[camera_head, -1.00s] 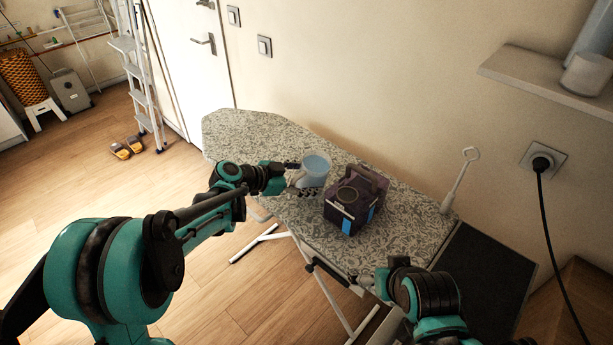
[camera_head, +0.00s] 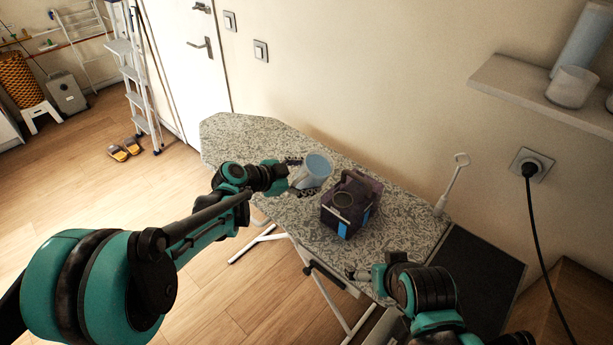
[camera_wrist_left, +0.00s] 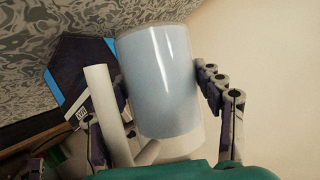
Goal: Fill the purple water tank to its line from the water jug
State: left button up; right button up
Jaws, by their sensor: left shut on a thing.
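The water jug (camera_head: 314,172) is a translucent pale blue cylinder with a white handle. My left gripper (camera_head: 291,178) is shut on it beside the purple tank, and the jug leans a little to the right. In the left wrist view the jug (camera_wrist_left: 160,82) fills the middle, with gripper fingers on both sides. The purple water tank (camera_head: 338,222) stands on the ironing board, with a round opening on top, a handle and a blue strip. Its fill line cannot be made out. My right gripper (camera_head: 360,273) is by the board's front edge, holding nothing visible; its jaw state is unclear.
The patterned ironing board (camera_head: 245,137) has free room at its far left end. A white wand with a loop (camera_head: 452,183) stands at the board's right. A wall shelf (camera_head: 530,95) with a cup (camera_head: 572,87) and a plugged-in cord (camera_head: 535,230) are at right.

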aim_at(306, 170)
pick_arm(q)
jog(key=shift+s+d+r+p, duration=0.15)
jog(key=shift+r+p, duration=0.9)
jog(key=shift+r, duration=0.35)
jog(key=shift+s+d+r+m+t+y+p, duration=0.3)
jog(key=shift+s+r+m+t+y+p, duration=0.15)
jog(key=shift+m, duration=0.25)
jog(key=shift+w, duration=0.15)
jog(key=shift+s+d+r, duration=0.1)
jog(key=shift+s+r, duration=0.1)
jog(key=shift+f+m+t+y, duration=0.25)
jog(key=shift+f+m+y, duration=0.05)
jog(key=shift+m+y, duration=0.1)
